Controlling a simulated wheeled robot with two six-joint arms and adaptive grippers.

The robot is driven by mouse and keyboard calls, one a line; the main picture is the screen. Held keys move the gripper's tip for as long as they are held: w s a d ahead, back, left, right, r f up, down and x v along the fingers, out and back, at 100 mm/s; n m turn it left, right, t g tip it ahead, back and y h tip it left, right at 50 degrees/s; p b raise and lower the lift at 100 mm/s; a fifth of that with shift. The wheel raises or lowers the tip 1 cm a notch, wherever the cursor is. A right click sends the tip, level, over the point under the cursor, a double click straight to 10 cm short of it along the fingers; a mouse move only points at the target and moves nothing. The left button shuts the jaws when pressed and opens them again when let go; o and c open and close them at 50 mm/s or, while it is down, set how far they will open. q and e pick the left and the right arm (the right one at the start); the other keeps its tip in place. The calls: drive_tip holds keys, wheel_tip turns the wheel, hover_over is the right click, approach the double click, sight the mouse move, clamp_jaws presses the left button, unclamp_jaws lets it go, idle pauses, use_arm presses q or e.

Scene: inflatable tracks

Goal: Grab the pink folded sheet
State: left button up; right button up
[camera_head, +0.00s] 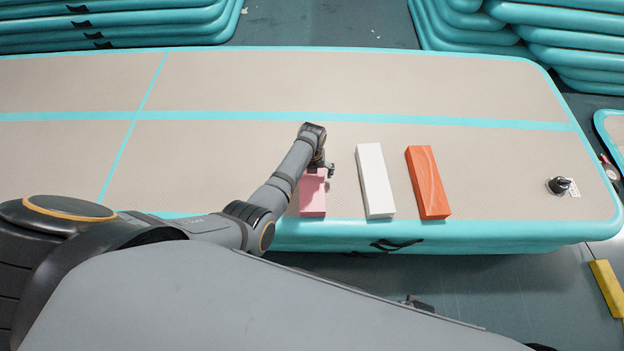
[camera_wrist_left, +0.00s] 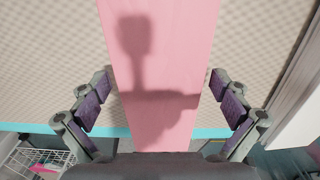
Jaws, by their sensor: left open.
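The pink folded sheet (camera_head: 312,200) is a flat pink block-like piece lying on the beige inflatable track (camera_head: 230,150) near its front edge. My left gripper (camera_head: 322,172) is over its far part and hides some of it. In the left wrist view the pink sheet (camera_wrist_left: 160,75) runs down the middle, between the two fingers of my left gripper (camera_wrist_left: 160,108). The fingers are spread wide, one on each side, with gaps to the sheet. The gripper's shadow falls on the sheet. My right gripper cannot be made out.
A white block (camera_head: 375,180) lies just right of the pink sheet, and an orange block (camera_head: 428,182) beyond it. A black valve (camera_head: 559,185) is at the track's right end. Stacked turquoise mats (camera_head: 120,22) stand behind. The track's left part is clear. A wire basket (camera_wrist_left: 35,158) shows below.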

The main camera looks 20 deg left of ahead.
use_arm(q)
drive_tip(key=shift+f, duration=0.15)
use_arm(e)
drive_tip(key=shift+w+r, duration=0.1)
drive_tip(key=shift+w, duration=0.05)
use_arm(q)
drive_tip(key=c, duration=1.7)
drive_tip(key=shift+o, duration=0.2)
